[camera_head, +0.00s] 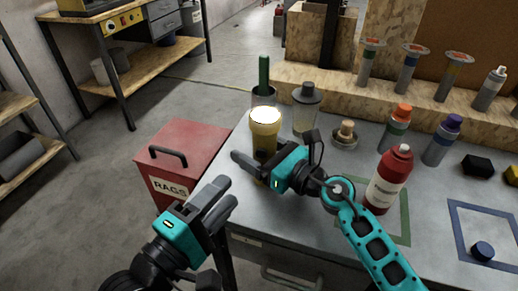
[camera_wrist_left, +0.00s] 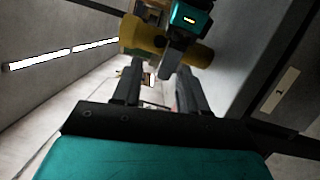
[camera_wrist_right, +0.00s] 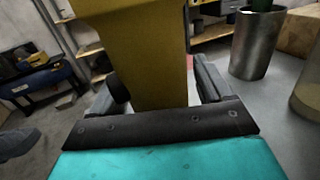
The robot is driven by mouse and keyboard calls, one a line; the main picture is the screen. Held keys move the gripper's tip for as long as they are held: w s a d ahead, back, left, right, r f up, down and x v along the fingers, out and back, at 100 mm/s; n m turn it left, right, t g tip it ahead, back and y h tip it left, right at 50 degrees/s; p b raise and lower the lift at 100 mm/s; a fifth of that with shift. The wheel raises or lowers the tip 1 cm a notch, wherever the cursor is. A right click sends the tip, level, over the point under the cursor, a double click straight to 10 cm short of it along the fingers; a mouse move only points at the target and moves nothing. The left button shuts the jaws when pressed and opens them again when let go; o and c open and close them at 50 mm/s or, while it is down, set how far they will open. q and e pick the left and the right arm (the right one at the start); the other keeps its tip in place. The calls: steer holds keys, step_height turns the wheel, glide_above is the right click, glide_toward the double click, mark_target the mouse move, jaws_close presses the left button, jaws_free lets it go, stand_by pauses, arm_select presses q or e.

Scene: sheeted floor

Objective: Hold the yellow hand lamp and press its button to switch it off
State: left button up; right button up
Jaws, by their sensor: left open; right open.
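The yellow hand lamp (camera_head: 265,130) stands upright near the table's left edge in the head view, its top lens glowing bright. My right gripper (camera_head: 252,168) is open around the lamp's lower body; in the right wrist view the yellow lamp body (camera_wrist_right: 160,70) fills the space between the fingers. In the left wrist view the lamp (camera_wrist_left: 145,37) lies beyond my left fingertips, partly covered by my right gripper. My left gripper (camera_head: 222,196) is open and empty, in front of the table's left edge, lower than the lamp and apart from it.
A red rags bin (camera_head: 190,137) stands left of the table. A red spray bottle (camera_head: 390,178) stands right of my right arm.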

steer(key=c, duration=1.1)
arm_select(q)
jaws_close()
arm_select(e)
steer(key=shift+c, duration=0.2)
stand_by(2.8)
